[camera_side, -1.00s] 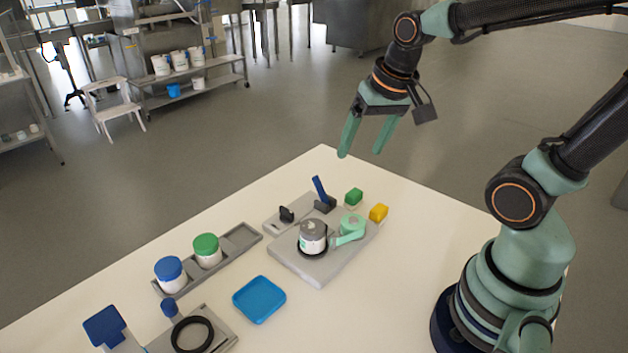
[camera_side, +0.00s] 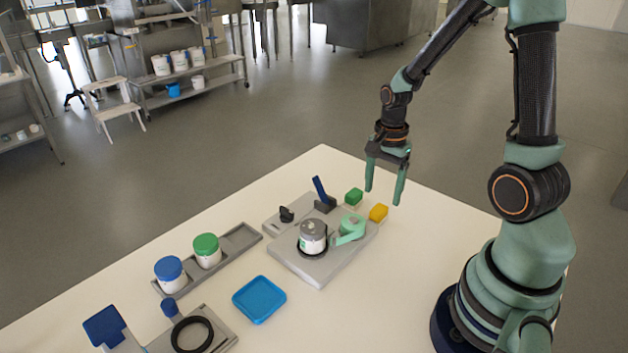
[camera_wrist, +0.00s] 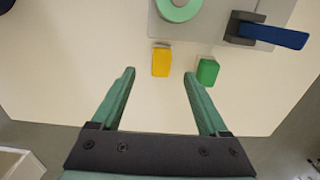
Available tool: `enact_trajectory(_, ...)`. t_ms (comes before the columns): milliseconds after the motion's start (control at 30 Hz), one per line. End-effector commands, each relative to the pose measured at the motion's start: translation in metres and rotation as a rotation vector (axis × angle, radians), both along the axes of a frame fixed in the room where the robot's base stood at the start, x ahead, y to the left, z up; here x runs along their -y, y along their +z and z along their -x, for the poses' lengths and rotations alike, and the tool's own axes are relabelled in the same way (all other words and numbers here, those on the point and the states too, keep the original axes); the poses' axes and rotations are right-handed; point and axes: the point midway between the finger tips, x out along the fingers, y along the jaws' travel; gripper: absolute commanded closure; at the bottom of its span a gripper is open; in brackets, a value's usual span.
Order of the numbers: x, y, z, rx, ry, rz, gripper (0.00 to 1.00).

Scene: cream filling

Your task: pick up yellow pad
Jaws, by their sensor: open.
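The yellow pad (camera_side: 378,212) is a small block lying on the cream table beside the grey fixture plate. In the wrist view the yellow pad (camera_wrist: 161,61) lies ahead of the fingertips, between their lines and nearer the left finger. My gripper (camera_side: 383,197) is open and points down above the far corner of the table, close to the pad in the side view. In the wrist view my gripper (camera_wrist: 159,73) shows both green fingers spread with nothing between them. A gap appears to remain between fingers and pad.
A green pad (camera_side: 354,196) lies next to the yellow one. The grey plate (camera_side: 322,273) carries a jar (camera_side: 313,236), a mint-green part (camera_side: 350,230) and a blue lever (camera_side: 320,189). A blue tray (camera_side: 259,299) is nearer. The table's right side is clear.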

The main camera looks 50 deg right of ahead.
Motion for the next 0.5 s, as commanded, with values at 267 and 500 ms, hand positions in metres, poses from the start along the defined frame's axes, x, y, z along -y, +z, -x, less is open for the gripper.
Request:
enact_trajectory(267,0.000,-0.018,0.000,-0.002,0.002,-0.001,0.22)
enact_trajectory(500,0.001,-0.048,-0.001,-0.003,0.002,-0.002,0.22)
